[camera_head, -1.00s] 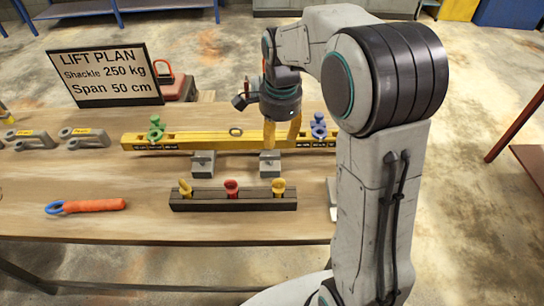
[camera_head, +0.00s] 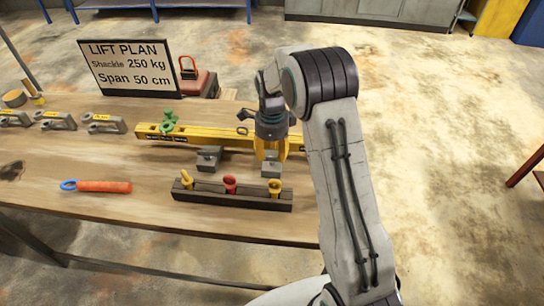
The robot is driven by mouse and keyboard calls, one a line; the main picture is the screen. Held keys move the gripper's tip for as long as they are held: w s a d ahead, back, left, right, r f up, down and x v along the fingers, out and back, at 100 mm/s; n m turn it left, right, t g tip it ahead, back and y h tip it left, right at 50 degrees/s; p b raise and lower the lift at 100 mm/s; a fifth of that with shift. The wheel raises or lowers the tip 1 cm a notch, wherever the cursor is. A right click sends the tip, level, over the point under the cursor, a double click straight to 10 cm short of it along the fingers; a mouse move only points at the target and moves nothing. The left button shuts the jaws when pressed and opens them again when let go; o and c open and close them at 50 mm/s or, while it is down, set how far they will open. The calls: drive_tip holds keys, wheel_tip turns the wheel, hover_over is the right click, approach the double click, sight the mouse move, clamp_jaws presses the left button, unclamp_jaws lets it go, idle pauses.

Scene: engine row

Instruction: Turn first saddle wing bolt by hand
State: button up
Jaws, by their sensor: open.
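A yellow beam (camera_head: 196,139) lies across the bench. A green wing bolt (camera_head: 169,122) stands on a green saddle near the beam's left end. The right stretch of the beam is hidden behind my arm, and no blue bolt shows there now. My gripper (camera_head: 271,154) points down over the beam, well to the right of the green bolt. Its yellow fingers are apart, with nothing visible between them. They look close to the beam, but I cannot tell whether they touch it.
Two grey blocks (camera_head: 209,158) stand before the beam. A dark rack (camera_head: 230,199) holds two yellow pieces and a red one. An orange-handled tool (camera_head: 103,186) lies front left. Grey shackles (camera_head: 103,124) line the left. A lift plan sign (camera_head: 130,68) reads 250 kg, 50 cm.

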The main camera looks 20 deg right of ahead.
sight(272, 160)
drive_tip(key=shift+f, duration=1.2)
drive_tip(key=shift+o, duration=0.2)
clamp_jaws()
